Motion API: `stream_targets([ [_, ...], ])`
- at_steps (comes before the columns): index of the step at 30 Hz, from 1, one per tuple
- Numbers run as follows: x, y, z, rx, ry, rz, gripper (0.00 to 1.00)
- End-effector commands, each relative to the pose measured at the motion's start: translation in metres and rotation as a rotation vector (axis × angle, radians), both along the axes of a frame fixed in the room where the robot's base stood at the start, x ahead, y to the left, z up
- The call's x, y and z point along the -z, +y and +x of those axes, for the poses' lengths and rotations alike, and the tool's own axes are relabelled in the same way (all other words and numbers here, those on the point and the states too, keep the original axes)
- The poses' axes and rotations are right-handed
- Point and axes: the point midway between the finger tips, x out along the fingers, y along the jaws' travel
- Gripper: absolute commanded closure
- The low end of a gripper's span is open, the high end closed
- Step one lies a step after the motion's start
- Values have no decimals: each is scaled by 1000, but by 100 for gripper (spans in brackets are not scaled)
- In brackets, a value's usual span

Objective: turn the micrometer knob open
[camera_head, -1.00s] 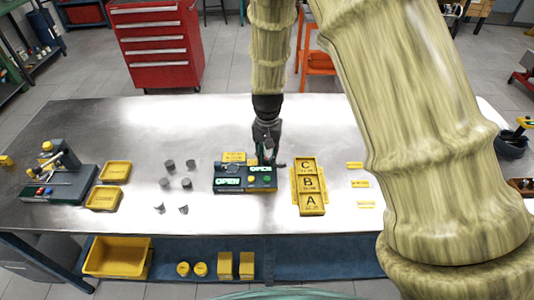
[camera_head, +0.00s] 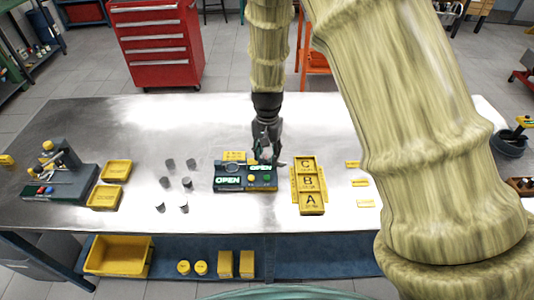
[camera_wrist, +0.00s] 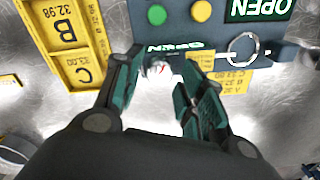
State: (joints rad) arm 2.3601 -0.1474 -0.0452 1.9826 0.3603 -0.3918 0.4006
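The dark micrometer station (camera_head: 231,188) stands mid-table, with two lit displays reading OPEN, a green button (camera_wrist: 157,14) and a yellow button (camera_wrist: 201,11). A metal ring (camera_wrist: 243,49) sticks out of its back edge in the wrist view. My gripper (camera_wrist: 160,62) is over the back right of the station, fingers apart. A small pale piece with a red mark (camera_wrist: 157,70), perhaps the knob, shows between the fingertips. I cannot tell whether the fingers touch it.
A yellow tray marked C, B, A (camera_head: 311,203) lies close right of the station. Several grey cylinders (camera_head: 164,183) stand to its left, then two yellow trays (camera_head: 104,197) and a dark fixture (camera_head: 70,182). Small yellow labels (camera_head: 360,183) lie farther right. The table behind is mostly clear.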

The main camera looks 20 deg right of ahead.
Motion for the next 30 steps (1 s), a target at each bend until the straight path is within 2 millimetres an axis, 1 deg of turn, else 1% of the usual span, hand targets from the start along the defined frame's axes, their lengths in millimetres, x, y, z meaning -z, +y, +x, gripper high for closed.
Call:
stream_targets([
  [9,2,0,-2,-1,5,0,53],
  [14,-7,0,-2,-1,4,1,53],
  [17,-20,0,-2,-1,4,0,53],
  [30,-92,0,-1,-1,2,0,53],
])
